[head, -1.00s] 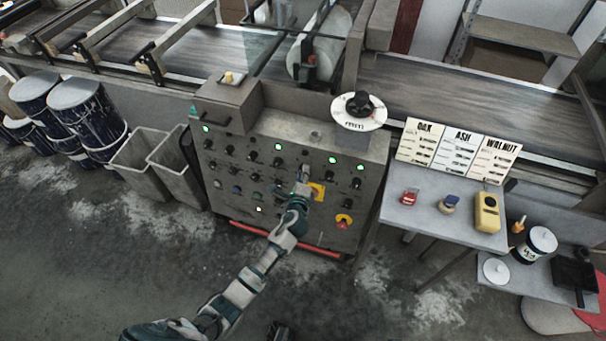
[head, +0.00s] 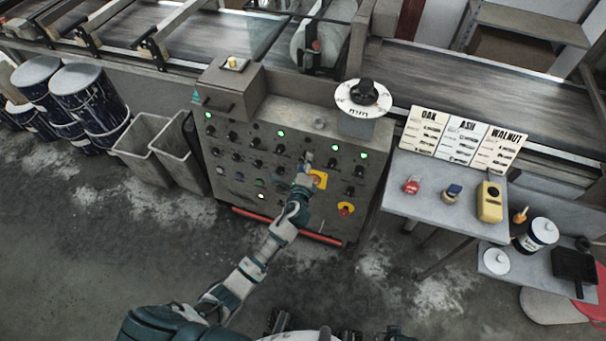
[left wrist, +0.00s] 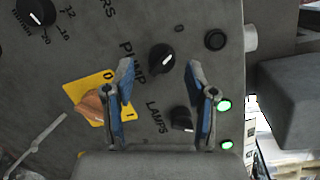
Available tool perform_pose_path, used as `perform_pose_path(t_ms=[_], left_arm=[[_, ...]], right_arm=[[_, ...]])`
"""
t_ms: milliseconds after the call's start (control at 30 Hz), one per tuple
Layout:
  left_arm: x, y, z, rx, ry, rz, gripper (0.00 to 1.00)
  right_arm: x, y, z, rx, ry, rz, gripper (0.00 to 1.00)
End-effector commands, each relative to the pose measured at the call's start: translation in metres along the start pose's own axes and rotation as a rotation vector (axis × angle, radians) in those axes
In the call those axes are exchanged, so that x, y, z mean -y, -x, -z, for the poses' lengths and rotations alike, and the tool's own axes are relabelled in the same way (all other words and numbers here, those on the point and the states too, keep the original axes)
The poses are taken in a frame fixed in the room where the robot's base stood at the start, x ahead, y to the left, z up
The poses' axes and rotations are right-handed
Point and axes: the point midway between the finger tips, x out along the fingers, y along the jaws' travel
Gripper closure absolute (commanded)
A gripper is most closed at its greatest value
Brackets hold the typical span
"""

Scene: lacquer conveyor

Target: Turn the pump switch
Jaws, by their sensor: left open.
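The pump switch (left wrist: 162,58) is a round black knob with a white pointer line, beside the word PUMP in the left wrist view. My left gripper (left wrist: 162,67) is open, its two blue-grey fingers to either side of the switch in that picture. I cannot tell whether they touch it or how far off the panel they are. My right gripper is not clearly in view.
A black LAMPS knob (left wrist: 182,120) sits just below the pump switch, near the right finger. An orange switch on a yellow plate (left wrist: 80,92) is close to the left finger. Green lamps (left wrist: 225,105) are at the right. A side table (head: 440,212) stands right of the panel.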

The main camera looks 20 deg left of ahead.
Motion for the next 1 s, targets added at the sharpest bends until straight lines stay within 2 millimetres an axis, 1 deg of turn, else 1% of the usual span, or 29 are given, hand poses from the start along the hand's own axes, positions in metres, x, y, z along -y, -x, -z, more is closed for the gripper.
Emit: perform_pose_path(t_ms=[33, 300, 433, 500, 633, 1000], left_arm=[[-0.001, 0.010, 0.001, -0.002, 0.001, 0.000, 0.44], [-0.003, 0.070, 0.001, -0.003, 0.002, -0.003, 0.44], [-0.002, 0.091, 0.001, -0.002, 0.001, -0.003, 0.44], [-0.002, 0.098, 0.001, -0.001, 0.000, -0.003, 0.44], [-0.002, 0.104, 0.001, -0.002, 0.000, -0.004, 0.44], [-0.002, 0.104, 0.001, -0.001, 0.000, -0.003, 0.44]], right_arm=[[0.000, 0.000, 0.000, 0.000, 0.000, 0.000, 0.60], [-0.001, 0.000, 0.000, 0.001, 0.000, -0.001, 0.60], [-0.001, 0.000, 0.000, 0.002, 0.000, -0.001, 0.60], [-0.001, 0.000, 0.000, 0.002, -0.001, -0.001, 0.60], [-0.001, 0.000, 0.000, 0.002, -0.001, -0.001, 0.60], [-0.001, -0.001, 0.000, 0.003, -0.001, -0.001, 0.60]])
